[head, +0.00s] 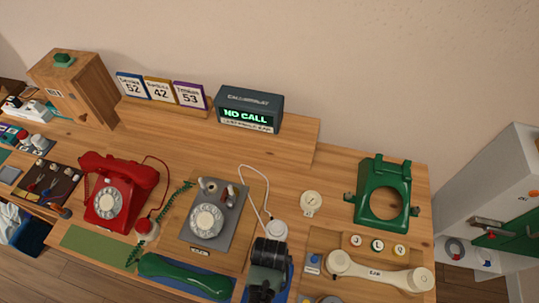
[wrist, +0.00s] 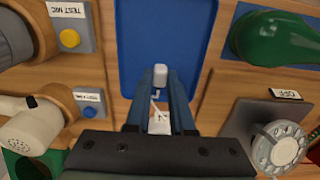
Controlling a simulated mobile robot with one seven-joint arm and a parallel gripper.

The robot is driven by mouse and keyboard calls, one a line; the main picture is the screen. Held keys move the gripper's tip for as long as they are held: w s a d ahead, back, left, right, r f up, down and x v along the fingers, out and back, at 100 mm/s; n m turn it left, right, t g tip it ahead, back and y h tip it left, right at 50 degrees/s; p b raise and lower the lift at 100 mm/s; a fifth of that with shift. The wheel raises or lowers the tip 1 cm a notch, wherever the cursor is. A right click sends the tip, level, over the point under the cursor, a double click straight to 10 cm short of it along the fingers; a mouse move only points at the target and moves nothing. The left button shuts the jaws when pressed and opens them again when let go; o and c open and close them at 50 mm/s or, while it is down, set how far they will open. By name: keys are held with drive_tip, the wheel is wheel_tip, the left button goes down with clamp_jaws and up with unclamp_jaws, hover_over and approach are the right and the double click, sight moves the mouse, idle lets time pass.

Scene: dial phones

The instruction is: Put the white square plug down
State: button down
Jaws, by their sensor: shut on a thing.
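The white square plug (wrist: 160,74) shows between my fingertips in the wrist view. My gripper (wrist: 160,86) is shut on it. A blue tray (wrist: 165,22) lies beyond the fingertips and fills the top middle of the wrist view. I cannot tell whether the plug touches it. A thin white cord shows between the fingers. In the head view my dark gripper (head: 268,283) covers most of the blue tray, and the plug is hidden there.
A green handset (head: 185,276) lies left of my gripper, and a grey dial phone (head: 211,214) stands behind it. A cream handset (head: 375,272) lies on the right.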

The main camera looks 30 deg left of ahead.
drive_tip(key=shift+f, duration=0.2)
drive_tip(key=c, duration=0.8)
unclamp_jaws()
drive_tip(key=shift+r, duration=0.15)
